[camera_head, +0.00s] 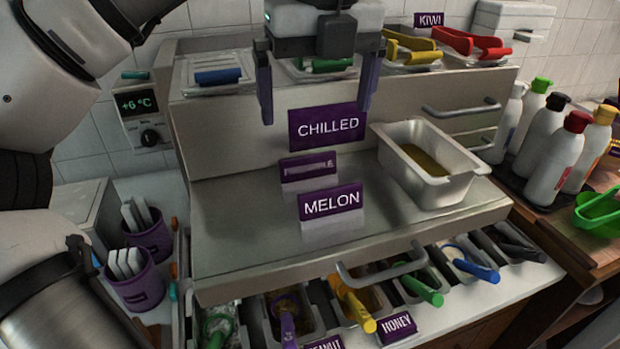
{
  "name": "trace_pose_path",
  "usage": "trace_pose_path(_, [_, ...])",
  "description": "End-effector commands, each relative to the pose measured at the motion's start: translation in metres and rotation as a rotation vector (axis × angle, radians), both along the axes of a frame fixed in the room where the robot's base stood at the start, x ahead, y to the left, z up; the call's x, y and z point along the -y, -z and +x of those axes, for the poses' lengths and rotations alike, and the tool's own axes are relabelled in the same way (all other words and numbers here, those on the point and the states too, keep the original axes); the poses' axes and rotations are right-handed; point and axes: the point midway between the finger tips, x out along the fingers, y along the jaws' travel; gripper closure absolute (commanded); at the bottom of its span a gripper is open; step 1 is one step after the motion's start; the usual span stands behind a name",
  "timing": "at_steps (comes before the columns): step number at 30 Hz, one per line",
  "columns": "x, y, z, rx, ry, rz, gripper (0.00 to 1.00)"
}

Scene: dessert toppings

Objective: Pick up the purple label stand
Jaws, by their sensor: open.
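My gripper (316,110) hangs open at the top centre, its two dark fingers pointing down, nothing visible between them. Several purple labels are in view. A purple stand reading MELON (331,202) stands upright on the steel counter, below and apart from the gripper. A smaller purple label (308,168) sits behind it; its text is too blurred to read. A purple sign reading CHILLED (327,127) is behind these, just below the fingertips in the picture. I cannot tell how far the fingers are from it in depth.
A steel pan (431,153) stands right of the labels. Lidded tubs with coloured handles, including a blue one (218,76), line the raised shelf. Squeeze bottles (555,158) stand right. The counter's left part is clear.

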Motion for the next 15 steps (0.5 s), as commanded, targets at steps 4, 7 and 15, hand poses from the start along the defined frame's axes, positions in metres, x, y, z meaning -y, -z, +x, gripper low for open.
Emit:
trace_pose_path(4, [-0.001, 0.03, 0.003, -0.003, 0.008, -0.005, 0.0])
trace_pose_path(7, [-0.001, 0.046, 0.005, -0.002, 0.008, -0.006, 0.0])
trace_pose_path(15, [-0.002, 0.071, 0.008, -0.001, 0.007, -0.005, 0.0])
